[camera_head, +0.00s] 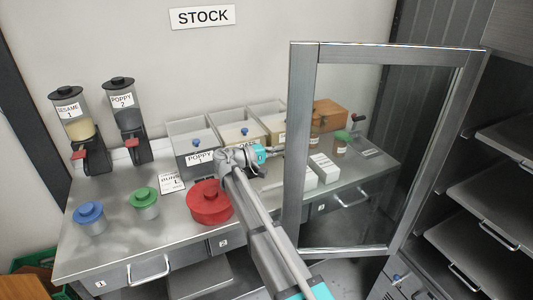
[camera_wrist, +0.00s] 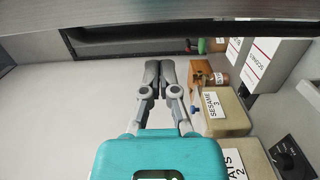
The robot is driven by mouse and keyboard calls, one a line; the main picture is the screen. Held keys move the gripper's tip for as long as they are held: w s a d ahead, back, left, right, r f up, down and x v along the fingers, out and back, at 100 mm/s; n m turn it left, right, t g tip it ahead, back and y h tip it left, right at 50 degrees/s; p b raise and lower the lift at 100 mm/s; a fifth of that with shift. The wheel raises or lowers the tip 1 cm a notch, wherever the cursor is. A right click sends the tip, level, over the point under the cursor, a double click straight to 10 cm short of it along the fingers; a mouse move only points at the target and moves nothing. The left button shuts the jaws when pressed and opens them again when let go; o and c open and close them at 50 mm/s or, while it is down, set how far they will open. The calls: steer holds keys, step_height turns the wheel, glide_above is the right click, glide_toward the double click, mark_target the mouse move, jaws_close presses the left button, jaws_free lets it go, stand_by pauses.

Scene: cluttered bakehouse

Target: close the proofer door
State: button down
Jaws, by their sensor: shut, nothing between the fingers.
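The proofer door (camera_head: 299,130) is a glass pane in a metal frame. It stands open in the head view, swung out in front of the steel bench, with its right side by the proofer (camera_head: 480,190). My gripper (camera_head: 281,149) is at the left edge of the door frame, over the bench. Whether it touches the frame I cannot tell. In the wrist view my gripper (camera_wrist: 160,68) has its fingers together and holds nothing. A grey metal band, probably the door frame (camera_wrist: 160,30), crosses the top of that view beyond the fingertips.
Trays (camera_head: 490,205) fill the open proofer at right.

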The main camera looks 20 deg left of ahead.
steer(key=shift+s+d, duration=1.25)
steer(key=shift+s, duration=0.25)
steer(key=shift+d, duration=0.1)
